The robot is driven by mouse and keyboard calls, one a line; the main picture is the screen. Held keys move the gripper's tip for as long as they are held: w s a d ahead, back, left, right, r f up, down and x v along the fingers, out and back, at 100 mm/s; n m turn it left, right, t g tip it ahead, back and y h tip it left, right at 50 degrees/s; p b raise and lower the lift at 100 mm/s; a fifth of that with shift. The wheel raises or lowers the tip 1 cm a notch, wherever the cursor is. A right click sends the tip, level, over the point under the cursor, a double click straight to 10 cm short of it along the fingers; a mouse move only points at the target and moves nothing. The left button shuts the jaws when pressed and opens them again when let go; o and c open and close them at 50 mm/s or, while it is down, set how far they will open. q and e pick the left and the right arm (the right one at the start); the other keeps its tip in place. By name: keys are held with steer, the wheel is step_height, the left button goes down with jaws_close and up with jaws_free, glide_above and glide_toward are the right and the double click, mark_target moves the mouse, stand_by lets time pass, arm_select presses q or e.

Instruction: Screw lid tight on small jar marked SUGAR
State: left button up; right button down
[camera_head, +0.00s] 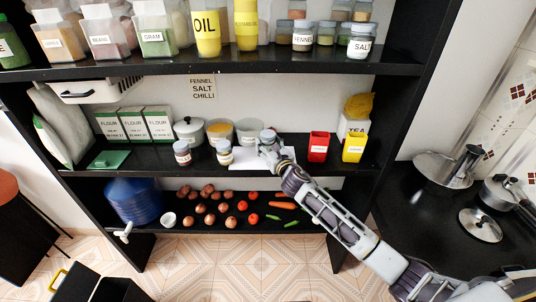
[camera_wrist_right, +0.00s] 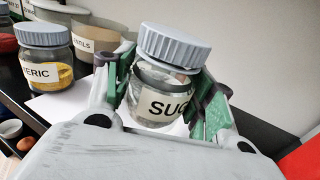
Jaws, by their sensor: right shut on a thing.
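The small sugar jar (camera_wrist_right: 160,80) is clear glass with a pale label whose visible letters read "SU" and part of another. A grey ribbed lid (camera_wrist_right: 173,46) sits on its mouth; I cannot tell how tight it is. My right gripper (camera_wrist_right: 160,98) is shut around the jar body, its green-padded fingers on both sides below the lid. In the head view, the jar (camera_head: 268,136) is on or just above the middle shelf, at the end of my right arm with the right gripper (camera_head: 273,150). My left gripper is not in view.
A jar with yellow contents (camera_wrist_right: 45,55) stands left of the sugar jar. A white sheet (camera_head: 245,161) lies on the shelf. A red tin (camera_head: 318,147) and a yellow tin (camera_head: 353,147) stand to the right. The upper shelf (camera_head: 270,66) hangs overhead.

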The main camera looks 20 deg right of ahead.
steer(key=shift+f, duration=0.3)
steer(key=shift+f+b, duration=0.3)
steer(key=shift+f, duration=1.5)
steer(key=shift+f, duration=0.15)
steer(key=c, duration=0.5)
jaws_free()
steer(key=shift+c, duration=0.2)
steer(key=shift+s, duration=0.1)
steer(key=s+d+b, duration=0.1)
steer(key=s, duration=1)
steer(key=shift+s+d, duration=0.2)
steer(key=shift+s, duration=0.2)
